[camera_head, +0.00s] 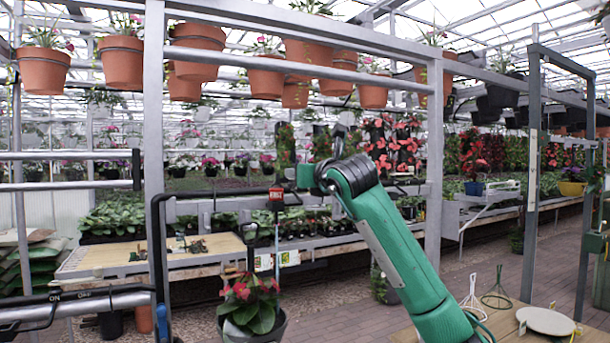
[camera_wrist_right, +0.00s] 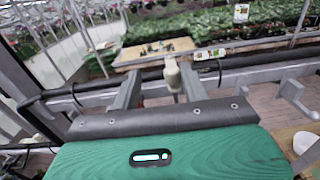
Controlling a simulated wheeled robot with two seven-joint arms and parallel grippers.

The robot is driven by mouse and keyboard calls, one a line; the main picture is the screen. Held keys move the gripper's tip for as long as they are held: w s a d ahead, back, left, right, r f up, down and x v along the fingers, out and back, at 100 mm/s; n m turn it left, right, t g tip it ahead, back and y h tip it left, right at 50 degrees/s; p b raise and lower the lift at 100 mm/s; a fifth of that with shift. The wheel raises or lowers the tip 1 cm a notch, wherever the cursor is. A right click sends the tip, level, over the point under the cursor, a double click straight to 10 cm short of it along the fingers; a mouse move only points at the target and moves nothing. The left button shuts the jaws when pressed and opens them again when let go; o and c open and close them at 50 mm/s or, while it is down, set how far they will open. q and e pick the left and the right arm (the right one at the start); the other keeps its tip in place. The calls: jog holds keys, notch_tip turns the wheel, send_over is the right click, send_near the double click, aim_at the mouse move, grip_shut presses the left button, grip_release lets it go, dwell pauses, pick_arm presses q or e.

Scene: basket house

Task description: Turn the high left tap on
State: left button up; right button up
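A red tap handle (camera_head: 276,193) stands on a thin upright pipe near the middle of the head view. My right arm comes in from the lower right, and its gripper (camera_wrist_right: 160,84) is close to the handle's right side; its fingers are largely hidden there. In the right wrist view the two grey fingers are apart, with a pale tap-like piece (camera_wrist_right: 172,74) showing between or just beyond them. I cannot tell whether they touch it. A blue handle-like piece (camera_head: 162,318) is at lower left. My left gripper is not in view.
A metal frame (camera_head: 154,130) with hanging terracotta pots (camera_head: 121,62) surrounds the area. Pipes with an "ON" label (camera_head: 56,295) run at lower left. A red-flowered pot (camera_head: 252,318) stands below the red handle. A wooden table (camera_head: 560,332) with a pale plate is at lower right.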

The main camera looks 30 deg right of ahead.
jog(key=s+b, duration=0.6)
jog(key=s, duration=0.8)
jog(key=shift+a, duration=0.25)
jog(key=shift+w+d, duration=0.1)
jog(key=shift+w, duration=0.05)
